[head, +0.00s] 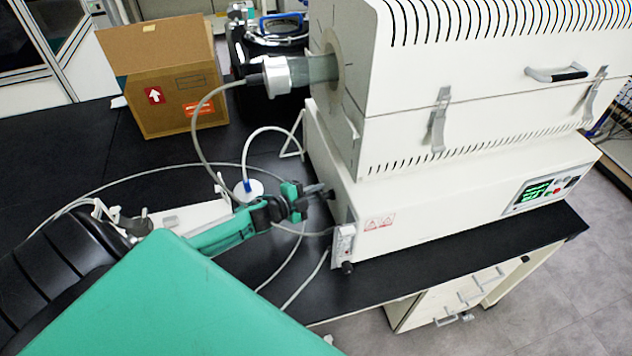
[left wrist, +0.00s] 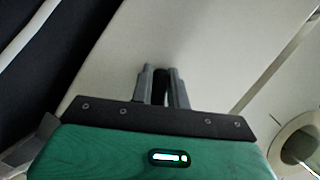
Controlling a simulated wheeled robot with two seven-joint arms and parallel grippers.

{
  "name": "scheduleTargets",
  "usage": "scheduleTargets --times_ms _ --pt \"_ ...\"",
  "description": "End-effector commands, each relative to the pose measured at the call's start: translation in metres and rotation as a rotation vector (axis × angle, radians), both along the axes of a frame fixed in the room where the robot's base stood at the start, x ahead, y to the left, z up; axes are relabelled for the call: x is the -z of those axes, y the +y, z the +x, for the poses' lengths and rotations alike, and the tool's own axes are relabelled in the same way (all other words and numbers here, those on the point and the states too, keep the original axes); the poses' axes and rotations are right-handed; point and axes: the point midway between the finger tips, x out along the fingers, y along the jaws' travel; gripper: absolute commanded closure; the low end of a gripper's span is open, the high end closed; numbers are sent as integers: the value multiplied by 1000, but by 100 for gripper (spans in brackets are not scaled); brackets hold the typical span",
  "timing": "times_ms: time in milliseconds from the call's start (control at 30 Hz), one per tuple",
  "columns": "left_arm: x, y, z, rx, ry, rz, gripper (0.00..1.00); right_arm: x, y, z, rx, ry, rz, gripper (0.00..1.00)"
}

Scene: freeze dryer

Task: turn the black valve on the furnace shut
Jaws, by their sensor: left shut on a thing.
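The white furnace (head: 440,180) stands on the black bench at the right of the head view. The black valve (head: 329,194) sticks out of the furnace's left end, low down, and only a small part of it shows. My left gripper (head: 316,197) reaches it from the left. In the left wrist view my left gripper (left wrist: 162,88) has its two grey fingers close together, shut on the dark valve (left wrist: 161,84) between them, against the pale furnace wall. How far the valve is turned cannot be told. My right gripper is in neither view.
A flowmeter (head: 344,240) with a black knob (head: 347,268) sits on the furnace corner just below the valve. Loose tubes cross the bench around my left arm. A cardboard box (head: 180,105) stands at the back left. Black bench top (head: 400,290) is clear in front.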

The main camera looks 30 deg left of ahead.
Motion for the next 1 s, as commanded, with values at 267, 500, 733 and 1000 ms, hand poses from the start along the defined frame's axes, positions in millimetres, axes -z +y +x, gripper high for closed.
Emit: scheduleTargets --times_ms 267,500,733,1000 --pt "4 -3 -4 0 172 -195 100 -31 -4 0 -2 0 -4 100" --pt "11 -8 -8 0 318 -368 100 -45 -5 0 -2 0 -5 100" --pt "16 -14 -12 -1 457 -531 100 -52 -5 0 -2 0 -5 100" --pt "20 -20 -18 -1 593 -692 100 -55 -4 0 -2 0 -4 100"
